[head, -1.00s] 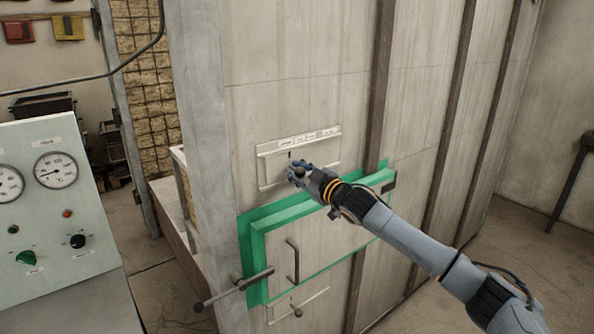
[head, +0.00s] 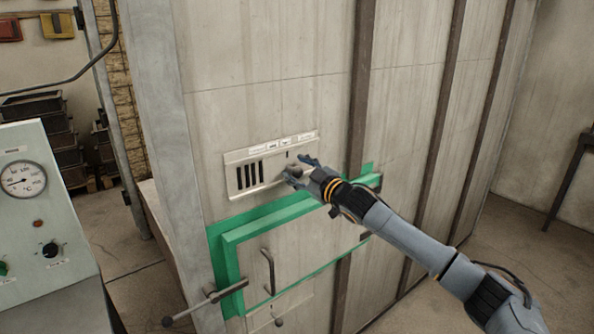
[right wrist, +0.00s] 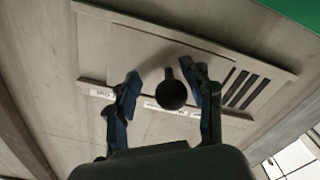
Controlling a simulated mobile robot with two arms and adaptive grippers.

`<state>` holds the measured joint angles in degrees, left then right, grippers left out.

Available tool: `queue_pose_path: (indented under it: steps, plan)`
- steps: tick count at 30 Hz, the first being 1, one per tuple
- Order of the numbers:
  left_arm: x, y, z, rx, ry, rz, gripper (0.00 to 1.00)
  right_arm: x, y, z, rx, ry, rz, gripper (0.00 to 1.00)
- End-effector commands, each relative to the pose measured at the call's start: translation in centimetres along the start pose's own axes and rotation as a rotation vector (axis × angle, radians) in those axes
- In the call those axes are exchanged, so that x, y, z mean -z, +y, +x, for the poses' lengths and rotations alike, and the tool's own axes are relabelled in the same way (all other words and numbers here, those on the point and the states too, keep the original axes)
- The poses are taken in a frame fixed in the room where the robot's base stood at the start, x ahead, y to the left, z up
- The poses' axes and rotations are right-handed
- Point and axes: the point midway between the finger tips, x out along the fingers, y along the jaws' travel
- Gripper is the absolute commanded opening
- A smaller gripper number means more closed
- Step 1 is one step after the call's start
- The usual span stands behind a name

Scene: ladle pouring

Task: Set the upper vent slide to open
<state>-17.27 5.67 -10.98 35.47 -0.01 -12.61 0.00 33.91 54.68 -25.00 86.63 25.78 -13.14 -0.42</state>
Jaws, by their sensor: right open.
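The upper vent (head: 236,160) is a pale framed panel on the furnace wall, above the green-framed door. Several dark slots (head: 251,175) are uncovered at its left part in the head view; they also show at the right in the right wrist view (right wrist: 242,89). The slide's dark round knob (right wrist: 173,95) stands between the two blue fingers of my right gripper (right wrist: 167,77). The fingers are open, with a gap visible on each side of the knob. In the head view my right gripper (head: 300,167) is at the panel's right part. My left gripper is out of view.
Below is a door with a green frame (head: 228,262), a bar handle (head: 268,271) and a latch lever (head: 205,305). A lower vent knob (head: 279,322) shows at the bottom edge. A gauge console (head: 35,225) stands at left.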

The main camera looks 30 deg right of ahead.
Motion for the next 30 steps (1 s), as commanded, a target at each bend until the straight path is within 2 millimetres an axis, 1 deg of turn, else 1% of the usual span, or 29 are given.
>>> queue_pose_path:
  steps: [2, 3, 4, 8, 10, 21, 30]
  plan:
    - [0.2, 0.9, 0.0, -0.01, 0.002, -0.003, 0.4, 0.0, -0.1, 0.0, 0.002, 0.001, 0.001, 0.51]
    - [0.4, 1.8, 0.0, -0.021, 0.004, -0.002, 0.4, 0.0, -0.2, 0.0, 0.003, 0.001, 0.001, 0.51]
    - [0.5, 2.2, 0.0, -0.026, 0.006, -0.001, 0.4, 0.0, -0.2, 0.0, 0.003, 0.001, 0.001, 0.51]
    - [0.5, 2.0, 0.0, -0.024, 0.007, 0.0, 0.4, 0.0, -0.3, -0.5, 0.004, 0.001, 0.002, 0.51]
    - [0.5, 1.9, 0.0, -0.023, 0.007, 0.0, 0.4, -0.1, -0.3, -1.1, 0.005, 0.0, 0.002, 0.51]
    - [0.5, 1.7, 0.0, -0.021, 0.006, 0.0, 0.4, -0.3, -0.2, -6.1, 0.005, -0.002, 0.001, 0.51]
    - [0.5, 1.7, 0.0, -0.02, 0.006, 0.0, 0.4, -0.2, -0.1, -9.7, 0.004, -0.002, 0.001, 0.51]
